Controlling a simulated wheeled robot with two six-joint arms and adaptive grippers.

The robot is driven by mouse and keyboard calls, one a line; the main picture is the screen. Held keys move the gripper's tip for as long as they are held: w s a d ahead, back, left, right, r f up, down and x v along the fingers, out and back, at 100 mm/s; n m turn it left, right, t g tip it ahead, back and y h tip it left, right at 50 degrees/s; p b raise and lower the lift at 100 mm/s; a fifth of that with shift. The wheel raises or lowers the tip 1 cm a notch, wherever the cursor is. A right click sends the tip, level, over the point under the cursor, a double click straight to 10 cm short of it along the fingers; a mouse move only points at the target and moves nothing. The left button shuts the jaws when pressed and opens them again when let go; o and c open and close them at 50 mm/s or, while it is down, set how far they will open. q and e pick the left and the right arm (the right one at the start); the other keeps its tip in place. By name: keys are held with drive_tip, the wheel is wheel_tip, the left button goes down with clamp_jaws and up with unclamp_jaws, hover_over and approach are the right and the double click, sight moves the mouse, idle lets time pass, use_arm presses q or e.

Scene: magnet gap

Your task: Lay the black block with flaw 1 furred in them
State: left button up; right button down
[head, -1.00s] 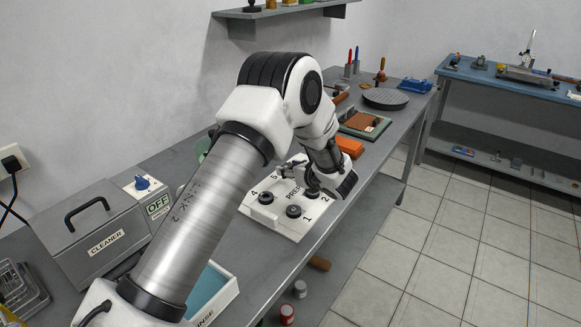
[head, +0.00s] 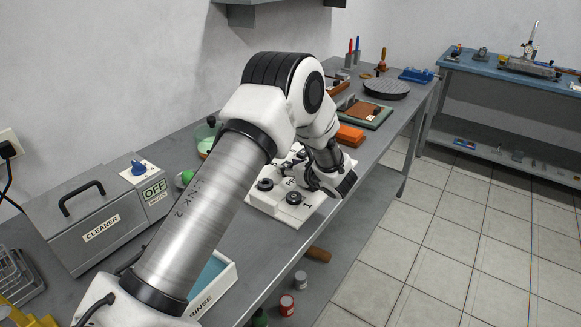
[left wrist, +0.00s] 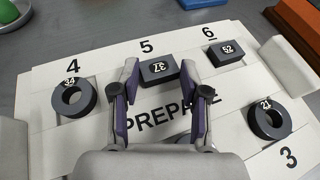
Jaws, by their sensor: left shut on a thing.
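My left gripper (left wrist: 160,70) is shut on the black block numbered 37 (left wrist: 158,71), which is between its fingertips at place 5 of the white PREPARE board (left wrist: 60,130). I cannot tell whether the block is lifted. Another black block, numbered 52 (left wrist: 222,54), lies at place 6. Black rings numbered 34 (left wrist: 84,103) and 21 (left wrist: 252,122) sit at places 4 and 3. No flaw is readable. My right gripper is out of view.
A grey CLEANER box (head: 85,225) with its switch at OFF and a RINSE tray (head: 228,283) stand nearby. Beyond the board are an orange block (head: 350,136), a green-and-brown board (head: 372,123) and a dark round plate (head: 386,88). The bench's front edge is close to the board.

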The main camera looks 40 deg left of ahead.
use_arm(q)
drive_tip(key=o, duration=1.3)
drive_tip(key=shift+o, duration=0.2)
drive_tip(key=shift+c, duration=0.3)
drive_tip(key=c, duration=0.5)
drive_tip(key=shift+o, duration=0.2)
drive_tip(key=shift+r+p, duration=1.6)
drive_tip(key=shift+r, duration=0.65)
